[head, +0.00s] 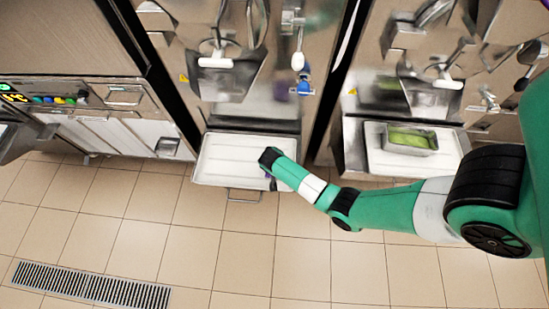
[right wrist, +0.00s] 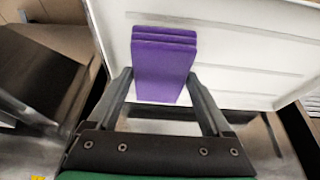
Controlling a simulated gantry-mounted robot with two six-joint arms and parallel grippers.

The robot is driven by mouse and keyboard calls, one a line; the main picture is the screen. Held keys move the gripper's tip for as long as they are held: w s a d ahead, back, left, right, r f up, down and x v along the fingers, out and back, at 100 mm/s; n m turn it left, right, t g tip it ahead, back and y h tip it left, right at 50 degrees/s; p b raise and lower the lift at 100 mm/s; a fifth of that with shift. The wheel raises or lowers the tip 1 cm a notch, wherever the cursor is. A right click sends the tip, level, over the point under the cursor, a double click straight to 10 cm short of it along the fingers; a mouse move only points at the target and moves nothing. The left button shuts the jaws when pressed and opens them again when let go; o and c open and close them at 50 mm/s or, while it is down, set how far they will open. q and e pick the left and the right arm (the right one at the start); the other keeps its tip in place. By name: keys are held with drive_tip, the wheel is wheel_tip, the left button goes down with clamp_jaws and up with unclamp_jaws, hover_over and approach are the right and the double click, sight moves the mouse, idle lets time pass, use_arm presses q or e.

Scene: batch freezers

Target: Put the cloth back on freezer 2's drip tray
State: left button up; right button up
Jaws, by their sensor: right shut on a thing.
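The folded purple cloth (right wrist: 163,62) is between the two fingers of my right gripper (right wrist: 160,78) in the right wrist view, and the gripper is shut on it. Behind the cloth is the white drip tray (right wrist: 240,45); I cannot tell whether the cloth touches it. In the head view my right gripper (head: 269,170) is over the right part of the white drip tray (head: 225,160) of the middle machine. My left gripper is not in view.
The right machine has a tray (head: 380,160) with a metal pan of green stuff (head: 409,139) on it. A machine with coloured buttons (head: 60,99) stands left. The tiled floor in front is clear, with a drain grate (head: 90,287).

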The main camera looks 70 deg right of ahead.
wheel_tip(320, 180, down, 3)
drive_tip(key=shift+f+b, duration=0.15)
drive_tip(key=shift+b, duration=0.65)
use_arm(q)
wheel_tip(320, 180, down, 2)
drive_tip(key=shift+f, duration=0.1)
use_arm(e)
drive_tip(key=o, duration=1.1)
drive_tip(key=p+v, duration=0.8)
drive_tip(key=v, duration=0.4)
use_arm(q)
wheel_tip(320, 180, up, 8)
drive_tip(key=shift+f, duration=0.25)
